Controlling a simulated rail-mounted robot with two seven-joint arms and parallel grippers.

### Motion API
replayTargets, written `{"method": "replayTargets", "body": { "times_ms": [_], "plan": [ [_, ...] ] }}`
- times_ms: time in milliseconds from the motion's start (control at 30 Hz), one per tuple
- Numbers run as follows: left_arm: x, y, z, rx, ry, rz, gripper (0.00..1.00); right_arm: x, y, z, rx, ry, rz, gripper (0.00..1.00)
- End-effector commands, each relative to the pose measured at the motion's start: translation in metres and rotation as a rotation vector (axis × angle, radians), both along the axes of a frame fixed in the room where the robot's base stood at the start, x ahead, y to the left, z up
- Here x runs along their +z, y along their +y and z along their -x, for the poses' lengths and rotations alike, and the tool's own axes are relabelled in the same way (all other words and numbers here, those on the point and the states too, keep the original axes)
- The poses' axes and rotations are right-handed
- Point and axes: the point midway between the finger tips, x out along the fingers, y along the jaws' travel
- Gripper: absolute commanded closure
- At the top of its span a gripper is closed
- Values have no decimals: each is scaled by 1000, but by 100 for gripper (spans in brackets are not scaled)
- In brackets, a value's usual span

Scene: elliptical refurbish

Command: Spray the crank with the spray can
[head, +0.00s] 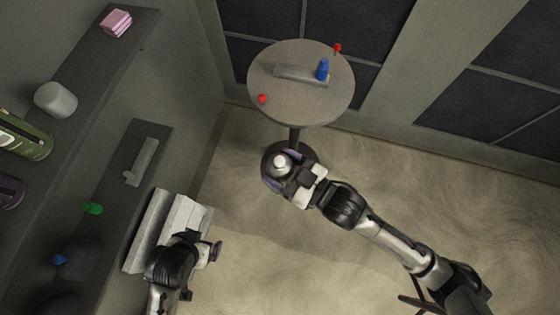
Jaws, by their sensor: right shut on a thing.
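My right gripper (284,170) is shut around a dark can with a pale round top (280,161), which looks like the spray can. It is held in front of the round table, above the floor; most of its body is hidden by the fingers. On the round table (265,98) lies a flat grey bar (293,74) with an upright blue piece (322,69) at its right end, which may be the crank. My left gripper (214,251) is at the lower left beside a light grey stepped block (180,220); its finger gap is not clear.
Two red knobs (263,98) sit near the table's edge. Dark shelves at left hold a pink stack (116,23), a grey cylinder (56,99), a green can (25,137), another grey bar (141,161) and a small green piece (91,208). The floor at right is largely clear.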

Motion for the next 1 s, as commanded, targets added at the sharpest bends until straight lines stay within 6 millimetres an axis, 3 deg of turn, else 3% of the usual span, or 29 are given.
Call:
{"method": "replayTargets", "body": {
  "times_ms": [33, 233, 633, 1000],
  "plan": [
    [-7, 0, 0, -1, 0, -1, 1, -9, 0, 1, 7, -2, 0, 76],
    [-19, 1, 0, -3, -2, -4, 1, -18, 0, -6, 17, -6, -1, 76],
    [-44, 1, 0, -3, -2, -4, 1, -17, -3, -46, 18, -6, 0, 76],
    [-47, -1, 0, 2, -2, 3, 1, -14, -4, -56, 18, -2, -1, 76]
  ]
}}
